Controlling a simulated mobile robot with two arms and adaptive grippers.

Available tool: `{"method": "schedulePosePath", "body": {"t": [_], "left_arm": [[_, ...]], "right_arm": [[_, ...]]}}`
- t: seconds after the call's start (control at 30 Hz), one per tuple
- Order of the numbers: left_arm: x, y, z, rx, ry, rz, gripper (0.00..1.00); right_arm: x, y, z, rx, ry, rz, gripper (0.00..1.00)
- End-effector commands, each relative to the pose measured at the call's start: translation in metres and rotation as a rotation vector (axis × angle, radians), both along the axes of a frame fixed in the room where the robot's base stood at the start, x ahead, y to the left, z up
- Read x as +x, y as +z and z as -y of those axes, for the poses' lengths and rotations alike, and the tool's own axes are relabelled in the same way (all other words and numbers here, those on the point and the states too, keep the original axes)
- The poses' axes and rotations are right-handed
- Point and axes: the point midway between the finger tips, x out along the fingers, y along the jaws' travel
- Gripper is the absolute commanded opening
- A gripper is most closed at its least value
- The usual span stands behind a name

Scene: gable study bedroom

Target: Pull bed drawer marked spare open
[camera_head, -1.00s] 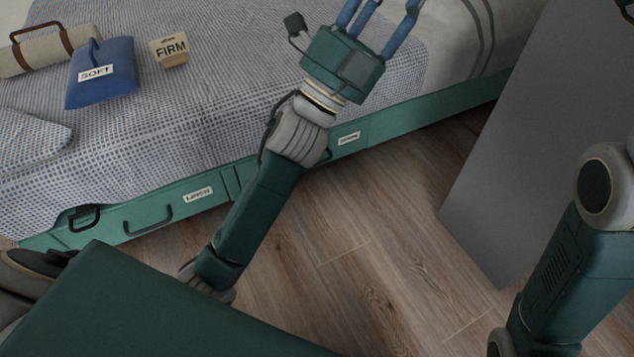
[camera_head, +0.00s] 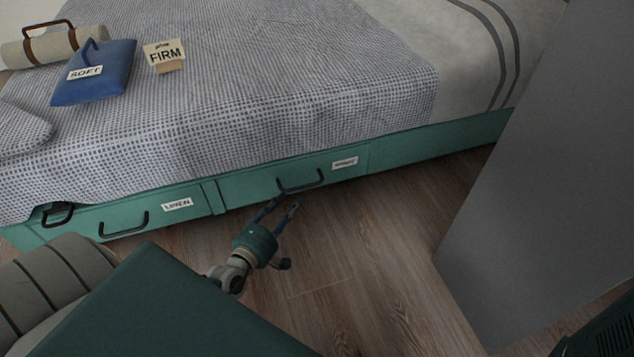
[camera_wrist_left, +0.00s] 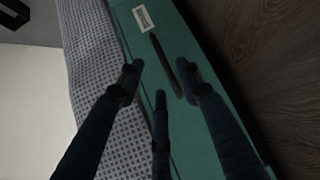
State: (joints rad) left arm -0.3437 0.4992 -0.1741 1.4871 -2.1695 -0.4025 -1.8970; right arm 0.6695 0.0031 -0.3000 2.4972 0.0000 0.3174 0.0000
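The bed drawer at the right (camera_head: 245,186) has a green front, a dark bar handle (camera_head: 301,183) and a white label (camera_head: 345,163), too small to read surely. It looks flush with the bed frame. My left gripper (camera_head: 289,199) is just below and in front of this handle, fingers apart. In the left wrist view, the handle (camera_wrist_left: 166,66) runs between the spread fingertips (camera_wrist_left: 158,76), with no finger visibly closed on it; contact cannot be told. The label (camera_wrist_left: 143,18) lies beyond it. My right gripper is out of view.
A drawer labelled LINEN (camera_head: 177,204) is to the left, looking shut. On the bed lie a blue SOFT cushion (camera_head: 95,80), a FIRM sign (camera_head: 164,53) and a strapped roll (camera_head: 45,47). A grey panel (camera_head: 530,180) stands right. Wooden floor (camera_head: 370,260) before the drawer is clear.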

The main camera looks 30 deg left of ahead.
Motion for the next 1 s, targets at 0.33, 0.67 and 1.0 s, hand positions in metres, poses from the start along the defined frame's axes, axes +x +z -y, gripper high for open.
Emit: {"method": "schedulePosePath", "body": {"t": [0.33,0.67,1.0], "left_arm": [[0.064,-0.012,-0.004,-0.009,0.003,0.007,0.36],[0.100,-0.014,-0.006,-0.010,0.002,0.004,0.36],[0.102,-0.013,-0.006,-0.011,0.001,0.003,0.30]], "right_arm": [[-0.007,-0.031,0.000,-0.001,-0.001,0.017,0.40],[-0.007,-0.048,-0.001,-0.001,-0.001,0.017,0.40],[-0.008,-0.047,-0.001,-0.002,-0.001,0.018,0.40]]}}
